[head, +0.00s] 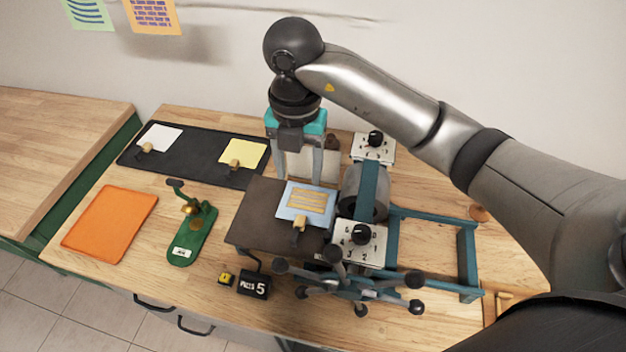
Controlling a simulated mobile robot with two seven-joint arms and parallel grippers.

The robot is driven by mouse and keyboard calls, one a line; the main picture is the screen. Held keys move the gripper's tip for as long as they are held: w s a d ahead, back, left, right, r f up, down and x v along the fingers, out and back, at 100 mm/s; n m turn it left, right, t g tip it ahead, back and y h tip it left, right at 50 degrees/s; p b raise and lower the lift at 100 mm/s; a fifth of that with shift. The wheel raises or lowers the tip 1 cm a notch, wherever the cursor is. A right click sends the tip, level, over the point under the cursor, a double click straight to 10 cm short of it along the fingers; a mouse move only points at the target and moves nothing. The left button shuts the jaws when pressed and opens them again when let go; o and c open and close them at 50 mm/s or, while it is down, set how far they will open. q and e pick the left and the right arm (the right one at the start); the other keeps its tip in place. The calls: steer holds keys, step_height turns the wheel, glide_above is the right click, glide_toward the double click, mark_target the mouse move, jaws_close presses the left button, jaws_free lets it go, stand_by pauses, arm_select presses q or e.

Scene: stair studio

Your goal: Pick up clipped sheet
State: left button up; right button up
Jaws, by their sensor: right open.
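A light blue sheet with tan bars (308,205) lies on the dark bed of a press (265,222), with a tan clip (299,225) on its front edge. A white sheet (160,137) and a yellow sheet (243,153), each with a tan clip, lie on a black mat (195,160) at the back left. My right gripper (298,178) points down above the back edge of the blue sheet, its fingers apart and nothing seen between them. I cannot tell if the fingertips touch the sheet. My left gripper is not in view.
A green stand (192,235), an orange mat (112,222) and a black number block (253,285) sit at the left and front. Bare wood shows between them.

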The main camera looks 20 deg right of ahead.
glide_above(301, 219)
step_height(301, 219, down, 9)
steer(key=shift+d+r, duration=0.1)
steer(key=shift+f+p, duration=0.35)
steer(key=shift+f, duration=2.75)
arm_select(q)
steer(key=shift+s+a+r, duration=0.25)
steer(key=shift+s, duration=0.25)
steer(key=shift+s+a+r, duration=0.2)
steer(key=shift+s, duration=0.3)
arm_select(e)
jaws_close()
